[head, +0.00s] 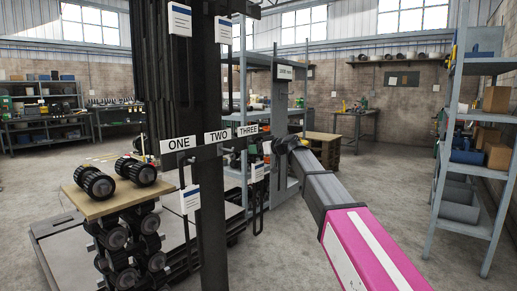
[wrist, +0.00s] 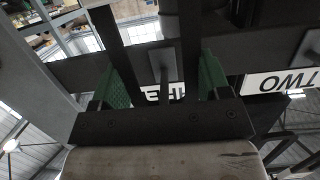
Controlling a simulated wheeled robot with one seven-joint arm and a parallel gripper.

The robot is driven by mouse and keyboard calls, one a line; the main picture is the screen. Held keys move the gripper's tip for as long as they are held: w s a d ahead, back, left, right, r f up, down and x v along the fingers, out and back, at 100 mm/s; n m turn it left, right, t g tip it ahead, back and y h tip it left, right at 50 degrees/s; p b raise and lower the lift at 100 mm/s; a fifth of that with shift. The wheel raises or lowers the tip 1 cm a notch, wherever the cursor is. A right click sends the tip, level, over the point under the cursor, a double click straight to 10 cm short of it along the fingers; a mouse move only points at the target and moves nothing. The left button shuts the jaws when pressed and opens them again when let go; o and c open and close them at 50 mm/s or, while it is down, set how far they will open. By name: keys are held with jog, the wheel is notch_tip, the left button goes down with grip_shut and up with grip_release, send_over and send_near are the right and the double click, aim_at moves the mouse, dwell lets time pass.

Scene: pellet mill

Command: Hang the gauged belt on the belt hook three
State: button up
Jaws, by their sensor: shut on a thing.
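The sign panel THREE (head: 247,130) is the rightmost of the three on the dark hook rail; it shows upside down and partly hidden in the wrist view (wrist: 163,93). My gripper (head: 272,147) is beside the rail's right end, just below and right of this sign. It is shut on a dark belt (head: 256,205), which hangs below it as a narrow loop with a white tag (head: 257,172). In the wrist view, two dark strands (wrist: 190,40) run between the green-padded fingers of my gripper (wrist: 163,82). A grey hook-like peg (wrist: 163,60) shows between the strands; contact is unclear.
Signs ONE (head: 176,144) and TWO (head: 217,136) are left on the rail, with another white tag (head: 190,199) below. A dark post (head: 212,215) carries the rail. Black rollers (head: 96,183) lie on a wooden board. A grey shelf (head: 470,150) stands right; floor before it is clear.

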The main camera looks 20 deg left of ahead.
jog(key=shift+f, duration=0.45)
dwell(0.5)
jog(key=o, duration=1.3)
jog(key=shift+c, duration=0.2)
jog(key=v, duration=1)
jog(key=s+d+f+m+g+h, duration=0.1)
jog(key=s+d+f+m+h, duration=0.15)
jog(key=d+f, duration=0.55)
jog(key=s+d+f+m+h, duration=0.1)
jog(key=d+f+m+h, duration=0.3)
jog(key=f, duration=0.8)
jog(key=s+d+f+m+g+h, duration=0.1)
jog(key=s+d+f, duration=0.1)
jog(key=d+f, duration=0.65)
jog(key=s+d+f+m+g+h, duration=0.2)
jog(key=s+d+f+m+h, duration=0.1)
jog(key=s+d+f, duration=0.5)
jog(key=s+d+f+m+g+h, duration=0.2)
jog(key=s+d+f, duration=0.7)
jog(key=f, duration=0.5)
jog(key=shift+d+m+h, duration=0.55)
jog(key=shift+d+h, duration=0.4)
jog(key=shift+h, duration=0.1)
